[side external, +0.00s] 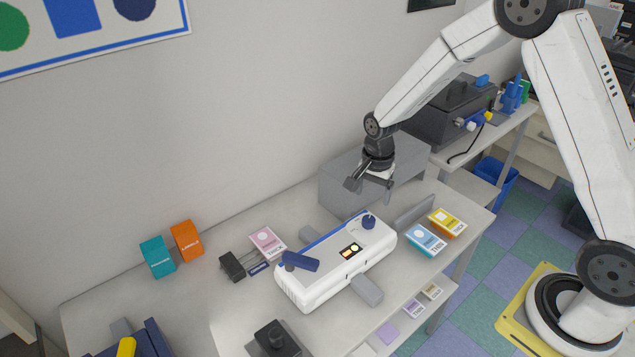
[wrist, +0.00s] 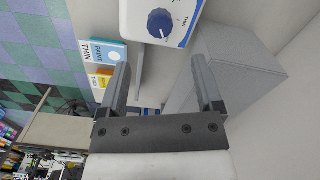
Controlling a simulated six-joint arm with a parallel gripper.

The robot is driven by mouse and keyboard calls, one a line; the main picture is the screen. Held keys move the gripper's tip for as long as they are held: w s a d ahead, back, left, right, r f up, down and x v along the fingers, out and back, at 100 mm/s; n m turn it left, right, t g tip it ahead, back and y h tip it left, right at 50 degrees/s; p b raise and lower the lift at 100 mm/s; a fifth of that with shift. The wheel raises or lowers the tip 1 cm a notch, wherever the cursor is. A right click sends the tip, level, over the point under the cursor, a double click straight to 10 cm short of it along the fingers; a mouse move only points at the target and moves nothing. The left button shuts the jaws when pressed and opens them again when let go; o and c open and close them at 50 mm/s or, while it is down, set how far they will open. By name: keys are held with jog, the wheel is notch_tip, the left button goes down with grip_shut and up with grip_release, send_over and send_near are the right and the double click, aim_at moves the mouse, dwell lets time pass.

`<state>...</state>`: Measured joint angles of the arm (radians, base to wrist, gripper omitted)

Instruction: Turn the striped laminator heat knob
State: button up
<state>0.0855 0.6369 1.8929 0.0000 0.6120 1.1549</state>
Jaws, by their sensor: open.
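The white laminator (side external: 335,265) lies on the grey table with a blue stripe along its back edge. A dark blue round knob (side external: 368,222) stands on its right end; it also shows at the top of the wrist view (wrist: 159,22) with pale marks beside it. A dark blue bar-shaped part (side external: 301,261) sits on the laminator's left end. My gripper (side external: 369,187) is open and empty above and behind the right-end knob, apart from it. Its two spread fingers show in the wrist view (wrist: 161,78).
A grey box (side external: 345,190) stands behind my gripper, close to it. A thin grey upright plate (side external: 414,213) and blue and yellow packs (side external: 425,240) lie right of the laminator. A pink pack (side external: 268,243) and orange and teal boxes (side external: 187,240) are to the left.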

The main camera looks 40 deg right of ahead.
aim_at(369, 218)
jog(key=shift+f, duration=0.1)
jog(key=shift+f, duration=3.8)
grip_shut()
